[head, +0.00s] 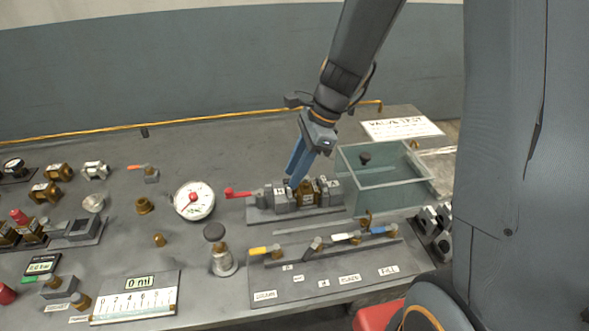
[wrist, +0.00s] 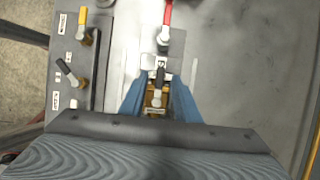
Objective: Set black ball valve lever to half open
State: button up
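The black ball valve lever (head: 311,247) is on the valve panel (head: 330,280) at the front of the bench, between a yellow lever (head: 258,250) and a white lever (head: 343,238). It lies at a slant across its brass stem. It also shows in the wrist view (wrist: 65,67), left of my gripper and below the yellow lever. My gripper (head: 296,183) is over the valve block row behind the panel, apart from the black lever. In the wrist view its blue fingers (wrist: 161,82) are spread, with a brass fitting (wrist: 154,98) seen between them.
A red lever (head: 238,193) sticks out left of the block row. A blue lever (head: 382,230) is at the panel's right. A glass tank (head: 388,190) stands right of the gripper. A capped metal post (head: 222,256) and a round gauge (head: 194,201) stand to the left.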

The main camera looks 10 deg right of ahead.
grip_shut()
jog(key=shift+s+n+p, duration=0.15)
jog(key=shift+n+p, duration=0.15)
jog(key=shift+n, duration=0.2)
jog(key=n, duration=0.1)
jog(key=n+g+p, duration=0.1)
jog(key=shift+s+n, duration=0.3)
jog(key=n, duration=0.1)
jog(key=n+g+h+p, duration=0.1)
jog(key=n, duration=0.1)
jog(key=s+n+g+p, duration=0.1)
jog(key=n, duration=0.1)
jog(key=shift+d, duration=0.4)
grip_release()
